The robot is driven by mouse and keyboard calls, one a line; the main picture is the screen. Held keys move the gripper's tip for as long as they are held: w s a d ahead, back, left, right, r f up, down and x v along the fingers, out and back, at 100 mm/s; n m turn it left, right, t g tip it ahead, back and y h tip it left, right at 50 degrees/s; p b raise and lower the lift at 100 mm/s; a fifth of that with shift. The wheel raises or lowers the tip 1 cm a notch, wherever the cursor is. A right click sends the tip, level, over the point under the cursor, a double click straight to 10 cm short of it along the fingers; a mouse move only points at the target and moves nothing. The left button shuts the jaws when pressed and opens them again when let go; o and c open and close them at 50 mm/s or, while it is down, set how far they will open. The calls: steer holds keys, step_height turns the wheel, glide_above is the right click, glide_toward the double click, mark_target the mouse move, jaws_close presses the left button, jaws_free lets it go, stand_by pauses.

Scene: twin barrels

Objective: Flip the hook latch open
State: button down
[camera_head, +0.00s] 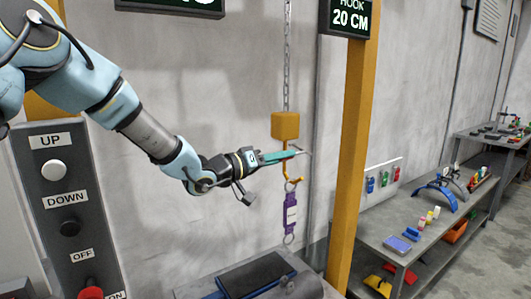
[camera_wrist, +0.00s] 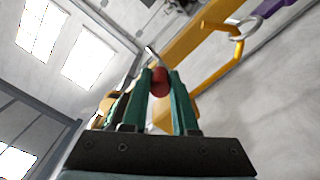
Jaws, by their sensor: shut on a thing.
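The yellow hook (camera_head: 287,172) hangs under a yellow block (camera_head: 285,125) on a chain. A purple tag-like piece (camera_head: 291,212) with rings hangs from the hook. My gripper (camera_head: 295,153), with teal fingers, is beside the hook, just below the block. In the wrist view my gripper (camera_wrist: 161,82) is shut on a small red piece (camera_wrist: 160,80) with a thin metal rod running from it; this may be the latch's end. The hook (camera_wrist: 236,50) curves to the right of the fingers there, with a metal ring (camera_wrist: 247,26) in it. The latch's joint is not clear.
A yellow post (camera_head: 351,150) stands right of the hook, carrying a "HOOK 20 CM" display (camera_head: 347,18). A panel with buttons (camera_head: 67,205) is at left. A dark case (camera_head: 255,275) lies below. A workbench (camera_head: 400,215) with small items stands at right.

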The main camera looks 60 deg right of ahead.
step_height(320, 180, up, 3)
steer(key=n+p, duration=0.1)
steer(key=n, duration=0.1)
steer(key=n+p, duration=0.2)
steer(key=shift+w+f+n, duration=0.15)
steer(key=shift+n, duration=0.25)
steer(key=n, duration=0.1)
steer(key=r+n, duration=0.1)
steer(key=n, duration=0.1)
steer(key=w+r+n, duration=0.1)
steer(key=n, duration=0.1)
steer(key=shift+w+d+r, duration=0.1)
steer(key=shift+d, duration=0.2)
steer(key=shift+r+n, duration=0.1)
steer(key=shift+n, duration=0.2)
steer(key=c, duration=0.7)
jaws_free()
